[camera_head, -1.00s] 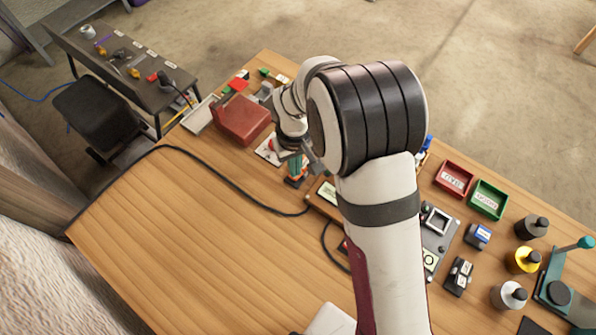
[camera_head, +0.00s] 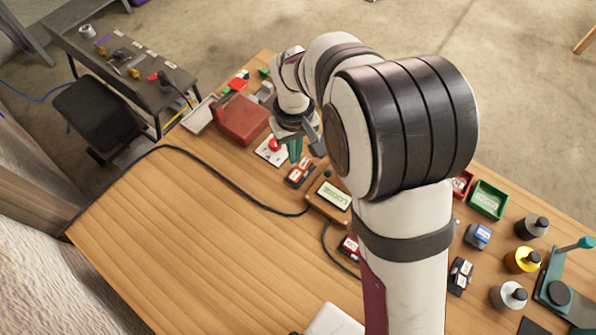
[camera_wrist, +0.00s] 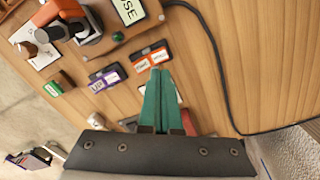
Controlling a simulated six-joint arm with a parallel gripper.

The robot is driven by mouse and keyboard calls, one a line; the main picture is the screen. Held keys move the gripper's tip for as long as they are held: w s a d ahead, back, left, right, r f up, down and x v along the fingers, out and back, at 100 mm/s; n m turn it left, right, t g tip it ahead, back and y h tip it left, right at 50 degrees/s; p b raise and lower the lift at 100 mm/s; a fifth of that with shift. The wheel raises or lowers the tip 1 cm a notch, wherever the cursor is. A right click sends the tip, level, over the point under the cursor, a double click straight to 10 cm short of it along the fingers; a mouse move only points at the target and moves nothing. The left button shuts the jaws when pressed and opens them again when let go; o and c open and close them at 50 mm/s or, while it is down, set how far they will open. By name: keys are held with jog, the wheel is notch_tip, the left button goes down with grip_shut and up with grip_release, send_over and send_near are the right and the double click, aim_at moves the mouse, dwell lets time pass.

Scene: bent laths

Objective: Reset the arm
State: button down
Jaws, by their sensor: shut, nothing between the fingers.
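My gripper (camera_head: 298,150) hangs over the far middle of the wooden table in the head view, partly covered by my own wrist. Its teal fingers show in the wrist view (camera_wrist: 160,72), with the tips together and nothing between them. They point toward the tabletop near small labelled blocks, apparently above it; the exact height is hard to tell. My large arm joint covers part of the table right of centre in the head view.
A box with a "LOOSE" display (camera_head: 331,194) and labelled blocks (camera_head: 299,171) lie near the gripper. A green bin (camera_head: 488,201), bottles (camera_head: 523,259) and a teal-handled device (camera_head: 556,287) stand right. The table's left front (camera_head: 190,250) is mostly clear.

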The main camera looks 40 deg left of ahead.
jog(key=shift+r, duration=0.1)
dwell(0.3)
jog(key=s+d+r+m, duration=0.1)
jog(key=d+r+m, duration=0.45)
jog(key=d, duration=0.55)
jog(key=s+d+r+m, duration=0.1)
jog(key=d+r+m, duration=0.4)
jog(key=d, duration=0.5)
jog(key=s+d+r+m+y, duration=0.1)
jog(key=s+d+m, duration=0.6)
jog(key=s, duration=0.4)
jog(key=shift+d+r+y, duration=0.15)
jog(key=shift+d+y, duration=0.25)
jog(key=shift+d, duration=0.4)
